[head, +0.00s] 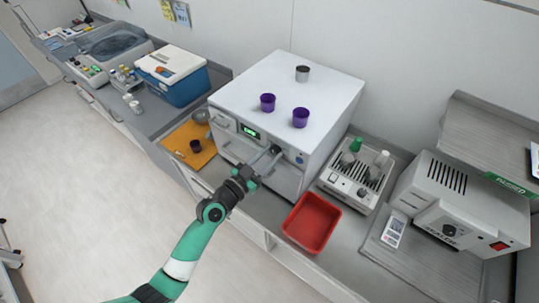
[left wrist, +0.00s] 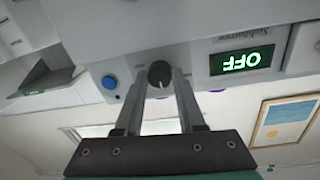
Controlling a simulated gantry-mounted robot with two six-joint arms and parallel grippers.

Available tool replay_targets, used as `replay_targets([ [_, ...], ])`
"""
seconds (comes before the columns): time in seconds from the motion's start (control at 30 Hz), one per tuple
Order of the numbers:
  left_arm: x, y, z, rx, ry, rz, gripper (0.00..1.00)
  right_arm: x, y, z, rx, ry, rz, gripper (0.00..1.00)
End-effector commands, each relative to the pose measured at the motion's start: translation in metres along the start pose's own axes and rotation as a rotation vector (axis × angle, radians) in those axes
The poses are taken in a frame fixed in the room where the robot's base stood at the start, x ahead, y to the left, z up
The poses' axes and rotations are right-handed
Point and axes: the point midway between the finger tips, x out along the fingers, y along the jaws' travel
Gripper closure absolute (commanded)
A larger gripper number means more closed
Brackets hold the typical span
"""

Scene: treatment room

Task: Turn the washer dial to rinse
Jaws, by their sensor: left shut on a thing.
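The washer (head: 335,90) is a large white box on the counter, with a handle and a green-lit display (head: 249,132) on its front. In the left wrist view, which is upside down, the display (left wrist: 242,60) reads OFF. The black round washer dial (left wrist: 160,73) has a pale pointer mark and sits between the display and a blue button (left wrist: 109,82). My left gripper (head: 272,156) reaches the washer front. In the wrist view its two fingers (left wrist: 161,78) are shut on the dial, one on each side. My right gripper is not in view.
Two purple cups (head: 300,118) and a metal cup (head: 302,73) stand on the washer. A red bin (head: 312,222) and a grey-white machine with small cups (head: 350,182) are to its right. An orange mat (head: 178,140) and blue cooler (head: 185,90) are left.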

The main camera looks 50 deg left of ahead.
Motion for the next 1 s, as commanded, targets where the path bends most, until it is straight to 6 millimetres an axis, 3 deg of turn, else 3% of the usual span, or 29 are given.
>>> replay_targets([
  [0.27,0.0,0.0003,0.001,-0.137,0.01,-0.001,1.0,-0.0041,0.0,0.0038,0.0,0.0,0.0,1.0],
  [1.0,0.0001,0.0011,0.0008,-0.797,0.053,-0.008,1.0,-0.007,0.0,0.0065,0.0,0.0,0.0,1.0],
])
